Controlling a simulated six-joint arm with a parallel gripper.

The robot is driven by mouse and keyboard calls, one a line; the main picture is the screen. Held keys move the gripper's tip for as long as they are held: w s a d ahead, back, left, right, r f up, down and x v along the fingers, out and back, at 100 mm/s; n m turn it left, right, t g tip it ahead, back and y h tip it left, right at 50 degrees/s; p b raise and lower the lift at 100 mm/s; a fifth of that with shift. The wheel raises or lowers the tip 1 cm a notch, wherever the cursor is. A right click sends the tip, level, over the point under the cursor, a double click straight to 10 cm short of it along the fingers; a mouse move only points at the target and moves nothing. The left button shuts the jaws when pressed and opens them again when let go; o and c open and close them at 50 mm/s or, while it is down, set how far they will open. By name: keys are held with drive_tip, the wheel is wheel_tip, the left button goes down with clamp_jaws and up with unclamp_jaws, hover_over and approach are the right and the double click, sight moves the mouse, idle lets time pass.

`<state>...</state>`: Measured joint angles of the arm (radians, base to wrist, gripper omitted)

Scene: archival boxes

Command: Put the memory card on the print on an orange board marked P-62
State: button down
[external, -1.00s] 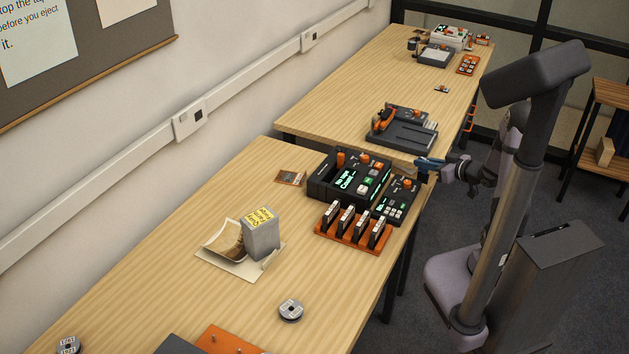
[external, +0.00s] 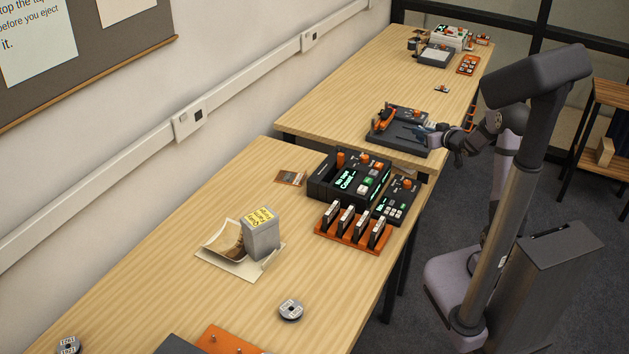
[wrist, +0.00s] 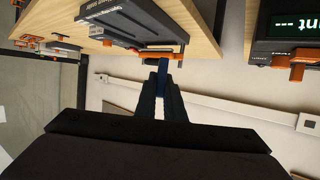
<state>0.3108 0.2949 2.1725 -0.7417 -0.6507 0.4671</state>
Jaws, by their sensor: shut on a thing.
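My gripper (external: 428,128) is at the near right part of the far table, by the dark grey device with an orange handle (external: 385,120). In the wrist view its two dark fingers (wrist: 162,78) are closed on a thin blue piece, which I take for the memory card (wrist: 162,66); only a small part shows.
The near table holds a black console (external: 345,180), an orange rack with several upright cartridges (external: 350,240), a curled print under a grey block (external: 262,238) and a reel (external: 291,310). A gap separates the two tables. The far table's middle is mostly clear.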

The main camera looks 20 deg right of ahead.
drive_tip(key=w+a+r+m+h, duration=0.2)
drive_tip(key=w+a+r, duration=0.35)
drive_tip(key=w, duration=0.25)
drive_tip(key=p, duration=0.2)
hover_over(298, 180)
wheel_tip(298, 180, down, 4)
drive_tip(key=shift+f+b, duration=0.7)
drive_tip(key=shift+f, duration=4.1)
drive_tip(key=shift+f, duration=0.65)
